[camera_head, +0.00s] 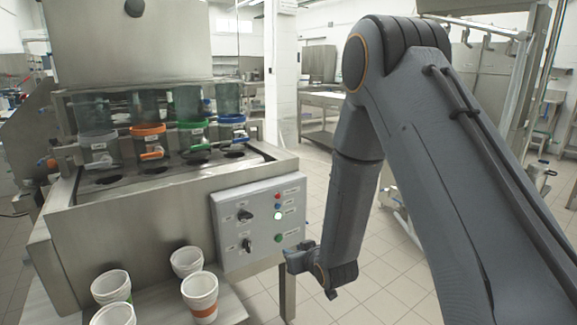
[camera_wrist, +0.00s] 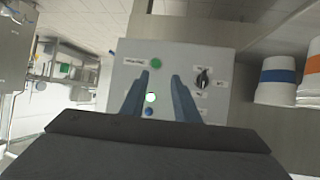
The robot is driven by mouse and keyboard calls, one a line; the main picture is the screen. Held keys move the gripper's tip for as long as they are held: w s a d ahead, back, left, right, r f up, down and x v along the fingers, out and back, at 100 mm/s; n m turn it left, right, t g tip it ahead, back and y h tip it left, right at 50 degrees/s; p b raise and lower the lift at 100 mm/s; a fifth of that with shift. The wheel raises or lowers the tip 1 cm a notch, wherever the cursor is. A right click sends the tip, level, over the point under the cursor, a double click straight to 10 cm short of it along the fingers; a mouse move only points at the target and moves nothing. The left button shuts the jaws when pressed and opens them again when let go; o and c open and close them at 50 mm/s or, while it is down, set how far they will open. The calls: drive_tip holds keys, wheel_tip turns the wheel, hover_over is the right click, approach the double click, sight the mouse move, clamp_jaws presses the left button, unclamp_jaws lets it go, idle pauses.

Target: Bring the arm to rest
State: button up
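My gripper (camera_head: 302,258) hangs at the end of the bent arm, low beside the right edge of the grey control box (camera_head: 262,222). In the wrist view my gripper (camera_wrist: 160,77) has its two fingers apart with nothing between them. They point at the control box (camera_wrist: 215,60), which appears turned over there. Its green button (camera_wrist: 156,63) and lit white button (camera_wrist: 150,97) show around the fingers. I cannot tell whether a finger touches the box.
The steel filling machine (camera_head: 160,215) stands at left with several jars and coloured taps above its tray. Several white cups stand on a low shelf, including an orange-banded cup (camera_head: 200,296). Cups also show at right in the wrist view (camera_wrist: 277,77). Tiled floor (camera_head: 375,295) lies clear around the arm.

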drive_tip(key=s+d+r+m+g+h+p, duration=0.2)
drive_tip(key=s+d+r+g+h, duration=0.3)
drive_tip(key=s+d, duration=0.7)
drive_tip(key=s+d+r+m+g, duration=0.1)
drive_tip(key=s+d+r+g, duration=0.1)
drive_tip(key=s, duration=0.5)
drive_tip(key=s+d+r+g+p, duration=0.1)
drive_tip(key=s+r+g, duration=0.1)
drive_tip(key=s, duration=0.5)
drive_tip(key=s+d+r+m+g, duration=0.1)
drive_tip(key=s+d+r+g, duration=0.1)
drive_tip(key=s+r, duration=0.2)
drive_tip(key=s, duration=0.3)
drive_tip(key=shift+d+r+m+p, duration=0.2)
drive_tip(key=shift+d+m+p, duration=0.1)
drive_tip(key=shift+a, duration=0.15)
